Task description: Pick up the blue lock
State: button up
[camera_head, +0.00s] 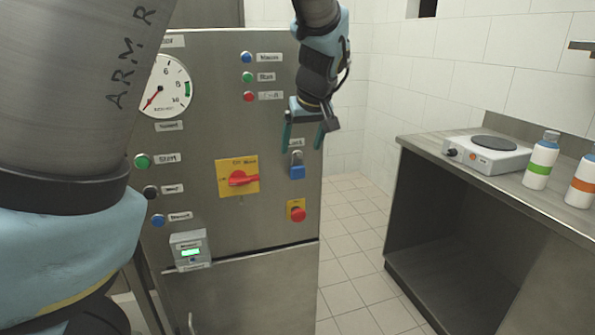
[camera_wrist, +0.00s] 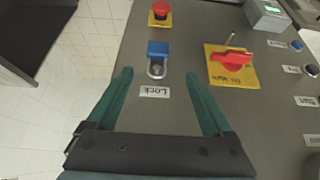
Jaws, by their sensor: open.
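The blue lock (camera_head: 297,171) hangs by its metal shackle on the front panel of the steel machine, near the panel's right edge. In the wrist view the blue lock (camera_wrist: 158,48) lies ahead, between the lines of the two fingers, with a "Lock" label on the near side of it. My gripper (camera_head: 304,147) is open and empty, just above the lock in the head view. In the wrist view my gripper (camera_wrist: 160,80) shows its two green fingers spread wide, one on each side of the label. The fingers do not appear to touch the lock.
A yellow plate with a red rotary switch (camera_head: 238,178) is left of the lock. A red emergency button (camera_head: 298,214) is below it. A steel counter (camera_head: 480,180) with a hot plate (camera_head: 487,154) and two bottles stands at right. Tiled floor lies between.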

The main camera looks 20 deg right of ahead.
aim_at(298, 166)
jog(key=p+x, duration=0.2)
jog(key=x, duration=0.6)
jog(key=shift+d+f, duration=0.2)
jog(key=shift+c, duration=0.2)
grip_shut()
dwell(0.3)
